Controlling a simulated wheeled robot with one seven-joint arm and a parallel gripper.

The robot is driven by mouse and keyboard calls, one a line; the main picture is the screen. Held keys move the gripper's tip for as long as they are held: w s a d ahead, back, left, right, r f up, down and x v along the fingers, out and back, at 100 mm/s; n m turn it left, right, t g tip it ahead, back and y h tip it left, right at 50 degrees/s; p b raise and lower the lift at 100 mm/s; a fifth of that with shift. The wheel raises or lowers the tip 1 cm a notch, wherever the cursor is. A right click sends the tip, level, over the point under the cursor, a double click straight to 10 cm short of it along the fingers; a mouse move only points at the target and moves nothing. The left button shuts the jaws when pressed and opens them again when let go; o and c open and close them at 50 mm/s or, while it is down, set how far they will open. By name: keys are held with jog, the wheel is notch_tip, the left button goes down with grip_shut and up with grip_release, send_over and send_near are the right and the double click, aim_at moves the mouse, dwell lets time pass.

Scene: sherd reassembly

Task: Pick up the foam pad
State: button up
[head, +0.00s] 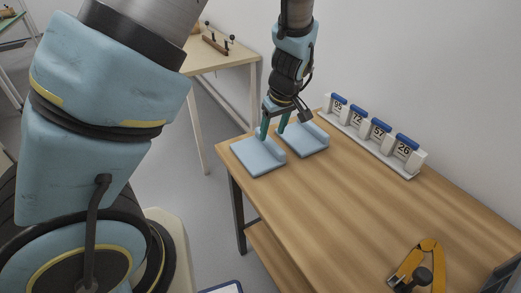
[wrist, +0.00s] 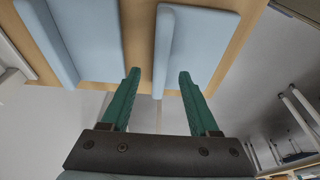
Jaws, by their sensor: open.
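Two light blue, L-shaped pads lie side by side on the wooden table, each with a flat base and a raised edge. The near pad (head: 258,160) is at the table's left corner, and the far pad (head: 303,140) is just beyond it. Which one is the foam pad I cannot tell. My gripper (head: 273,133) is open and points down at the pads, its green fingers apart. In the wrist view, the raised edge of one pad (wrist: 205,45) shows between the fingertips (wrist: 158,78); the other pad (wrist: 90,40) is to the left. Contact is not clear.
A white rack (head: 415,168) with several numbered, blue-topped blocks stands along the wall side of the table. An orange-yellow tool (head: 430,252) lies at the near right. The middle of the wooden table (head: 345,215) is clear. Another table (head: 225,57) stands behind.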

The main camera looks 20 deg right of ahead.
aim_at(270, 139)
jog(key=shift+x, duration=1.8)
grip_shut()
